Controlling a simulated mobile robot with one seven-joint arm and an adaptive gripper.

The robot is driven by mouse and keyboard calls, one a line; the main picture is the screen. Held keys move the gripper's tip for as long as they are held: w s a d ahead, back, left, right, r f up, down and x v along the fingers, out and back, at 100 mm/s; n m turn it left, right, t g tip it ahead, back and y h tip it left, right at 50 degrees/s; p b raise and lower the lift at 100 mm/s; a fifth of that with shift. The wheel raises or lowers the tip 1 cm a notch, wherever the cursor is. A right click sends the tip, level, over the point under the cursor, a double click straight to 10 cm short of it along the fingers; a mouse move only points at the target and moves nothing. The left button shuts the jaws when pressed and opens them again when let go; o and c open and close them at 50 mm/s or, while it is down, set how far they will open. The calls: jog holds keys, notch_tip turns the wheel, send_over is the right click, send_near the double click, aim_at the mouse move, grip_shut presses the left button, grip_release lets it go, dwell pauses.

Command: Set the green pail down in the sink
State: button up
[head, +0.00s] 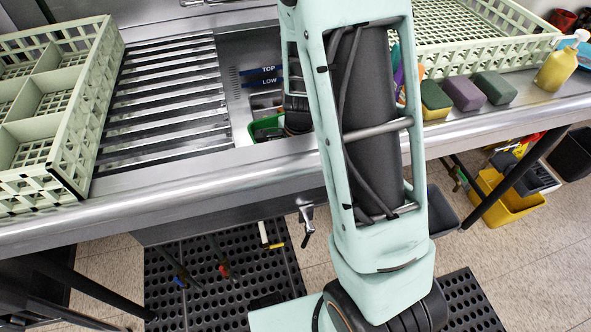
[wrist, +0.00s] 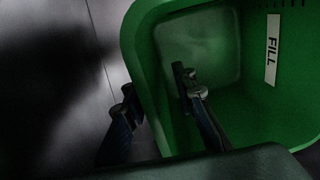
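The green pail (head: 264,124) shows in part within the sink (head: 238,62) basin, low behind the front edge. My arm hides the rest, and I cannot tell if its base rests on the sink floor. In the wrist view the pail (wrist: 245,125) fills the right side, with a white FILL label on its inner wall. My gripper (wrist: 157,88) straddles the pail's left wall, one finger outside and one inside. The fingers stand well apart, with a gap visible around the rim. In the head view my gripper is mostly hidden behind my arm.
A slatted drainboard (head: 165,95) and a pale green dish rack (head: 70,130) lie left of the sink. Another rack (head: 480,55), several sponges (head: 464,93) and a yellow soap bottle (head: 556,70) stand right. The sink wall carries TOP and LOW marks.

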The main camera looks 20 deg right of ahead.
notch_tip(320, 180, up, 7)
jog(key=shift+s+r, duration=0.15)
jog(key=shift+s, duration=0.25)
jog(key=shift+r, duration=0.1)
